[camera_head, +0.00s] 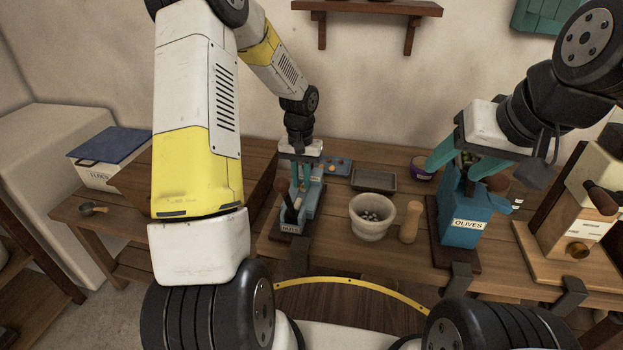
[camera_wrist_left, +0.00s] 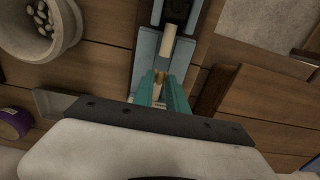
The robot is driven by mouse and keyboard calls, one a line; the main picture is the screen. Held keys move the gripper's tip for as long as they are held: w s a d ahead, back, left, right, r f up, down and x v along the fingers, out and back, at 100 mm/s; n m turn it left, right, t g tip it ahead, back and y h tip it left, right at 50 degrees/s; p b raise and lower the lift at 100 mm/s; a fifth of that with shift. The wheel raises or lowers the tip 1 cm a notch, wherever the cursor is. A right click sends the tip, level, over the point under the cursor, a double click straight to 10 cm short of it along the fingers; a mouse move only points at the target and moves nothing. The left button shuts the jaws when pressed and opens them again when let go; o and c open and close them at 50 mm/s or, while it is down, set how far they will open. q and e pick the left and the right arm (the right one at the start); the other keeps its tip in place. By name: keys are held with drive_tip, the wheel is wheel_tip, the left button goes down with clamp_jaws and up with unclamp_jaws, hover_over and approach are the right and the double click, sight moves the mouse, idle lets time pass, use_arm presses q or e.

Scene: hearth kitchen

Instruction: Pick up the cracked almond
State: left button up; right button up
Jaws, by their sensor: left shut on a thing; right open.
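The blue nutcracker (camera_head: 289,227) labelled NUTS stands on the table left of the stone bowl; it also shows in the left wrist view (camera_wrist_left: 147,48). My left gripper (camera_head: 305,184) is lowered at the far part of the nutcracker. In the left wrist view its teal fingers (camera_wrist_left: 164,90) are shut on a small tan piece, which looks like the cracked almond (camera_wrist_left: 161,76). The fingers partly hide it, and I cannot tell whether it still touches the nutcracker. My right gripper (camera_head: 468,154) is open around the top of the blue OLIVES press (camera_head: 466,222).
A stone mortar (camera_head: 372,230) holding several pale nuts stands mid-table, with a wooden pestle (camera_head: 410,222) beside it. Behind are a metal tray (camera_head: 374,180) and a purple tub (camera_head: 421,170). A wooden-based machine (camera_head: 567,238) stands at right, a FLOUR bin (camera_head: 97,175) at left.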

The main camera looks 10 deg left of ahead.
use_arm(q)
drive_tip(key=shift+r, duration=0.15)
drive_tip(key=shift+r, duration=2.85)
